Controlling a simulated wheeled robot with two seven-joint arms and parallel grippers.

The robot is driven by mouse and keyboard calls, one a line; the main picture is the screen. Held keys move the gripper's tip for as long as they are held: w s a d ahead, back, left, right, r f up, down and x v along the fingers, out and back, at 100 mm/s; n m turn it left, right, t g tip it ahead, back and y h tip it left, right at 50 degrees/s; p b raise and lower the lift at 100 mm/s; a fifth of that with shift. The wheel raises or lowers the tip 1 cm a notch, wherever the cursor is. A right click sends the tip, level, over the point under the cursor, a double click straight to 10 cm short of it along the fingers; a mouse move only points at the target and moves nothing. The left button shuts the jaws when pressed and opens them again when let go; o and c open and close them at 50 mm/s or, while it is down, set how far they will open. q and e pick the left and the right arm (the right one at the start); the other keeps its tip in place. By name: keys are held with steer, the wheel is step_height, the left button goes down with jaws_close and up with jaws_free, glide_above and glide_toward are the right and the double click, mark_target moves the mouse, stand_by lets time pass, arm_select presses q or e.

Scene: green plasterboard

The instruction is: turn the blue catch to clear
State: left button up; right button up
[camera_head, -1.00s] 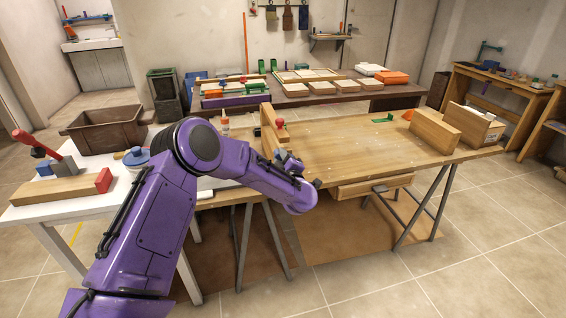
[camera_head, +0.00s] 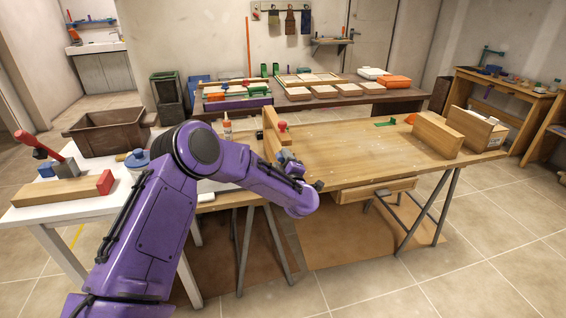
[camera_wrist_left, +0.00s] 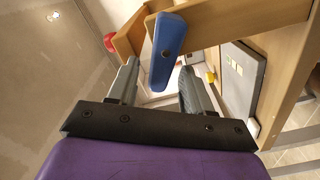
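The blue catch (camera_wrist_left: 169,40) shows in the left wrist view as a rounded bar with a dark screw, mounted on the wooden workpiece. Its upper end leans against or in front of a wooden board; I cannot tell whether it touches. My left gripper (camera_wrist_left: 160,74) is open, its two grey fingers pointing at the catch. The catch's lower end lies between the fingertips in the picture, with a visible gap on both sides. In the head view my left gripper (camera_head: 291,166) is at the bench's near left edge, where my arm hides most of the catch. My right gripper is out of view.
The wooden workbench (camera_head: 350,150) carries an upright board with a red knob (camera_head: 282,126) just beyond my gripper. A glue bottle (camera_head: 227,124) stands to its left. A white table (camera_head: 70,212) with a brown bin (camera_head: 108,134) is at the left. The bench's middle is clear.

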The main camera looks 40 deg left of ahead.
arm_select(q)
steer(key=shift+d, duration=0.1)
steer(key=shift+s+d, duration=0.25)
steer(key=shift+d, duration=0.05)
steer(key=b+v, duration=0.2)
steer(key=v, duration=0.7)
steer(key=shift+s+d, duration=0.15)
steer(key=shift+s, duration=0.15)
